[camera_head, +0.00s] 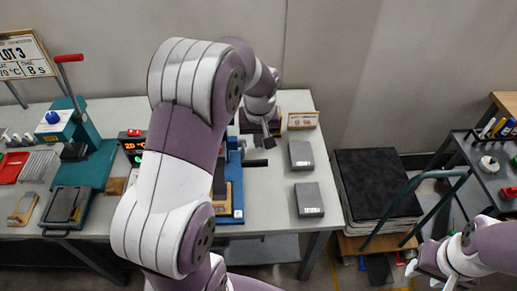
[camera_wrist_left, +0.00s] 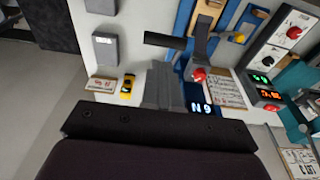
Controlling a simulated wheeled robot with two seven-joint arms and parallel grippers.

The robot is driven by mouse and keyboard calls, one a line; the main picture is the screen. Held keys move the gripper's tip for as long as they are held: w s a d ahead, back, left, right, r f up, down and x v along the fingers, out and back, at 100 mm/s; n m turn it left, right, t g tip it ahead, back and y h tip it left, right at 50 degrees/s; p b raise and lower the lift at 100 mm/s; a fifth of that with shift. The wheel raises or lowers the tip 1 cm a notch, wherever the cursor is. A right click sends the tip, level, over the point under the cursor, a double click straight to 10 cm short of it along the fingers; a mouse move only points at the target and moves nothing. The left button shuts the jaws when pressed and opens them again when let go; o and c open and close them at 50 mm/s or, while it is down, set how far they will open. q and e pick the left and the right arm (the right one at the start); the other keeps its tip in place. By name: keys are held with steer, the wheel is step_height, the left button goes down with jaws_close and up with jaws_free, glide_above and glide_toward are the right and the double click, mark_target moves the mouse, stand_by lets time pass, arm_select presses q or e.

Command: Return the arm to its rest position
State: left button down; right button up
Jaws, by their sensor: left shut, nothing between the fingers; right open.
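My left arm (camera_head: 170,190) reaches from the bottom of the head view across the table to its back. My left gripper (camera_head: 266,138) is near the table's back edge, to the left of two grey blocks. In the left wrist view its fingers (camera_wrist_left: 165,88) are shut with nothing between them, above the white table top near a small yellow object (camera_wrist_left: 128,87). My right gripper (camera_head: 428,268) is open and empty at the lower right, away from the table and low beside the cart. The left arm hides part of the table's middle.
Grey blocks (camera_head: 301,155) (camera_head: 309,199) lie on the table's right part, with a small sign (camera_head: 302,120) behind. A blue fixture (camera_head: 237,205) stands beside the left arm, a teal press (camera_head: 68,128) at left. A black-topped stack (camera_head: 375,182) and tool cart (camera_head: 495,170) stand right.

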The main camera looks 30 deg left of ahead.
arm_select(q)
steer(key=r, duration=0.2)
steer(key=s+r, duration=0.1)
steer(key=r, duration=0.1)
steer(key=shift+d+b, duration=0.25)
steer(key=shift+b, duration=0.05)
steer(key=s+d+f+m+b, duration=0.1)
steer(key=s+d+f+m, duration=0.2)
steer(key=s, duration=0.4)
steer(key=s+d+f+m+h+b, duration=0.1)
steer(key=s+d+f+m+b, duration=0.1)
steer(key=s+d+f, duration=0.3)
steer(key=shift+s+d+f+m, duration=0.15)
steer(key=shift+s+f+m, duration=0.25)
steer(key=shift+s+m, duration=0.45)
steer(key=shift+s, duration=0.15)
steer(key=shift+s, duration=0.1)
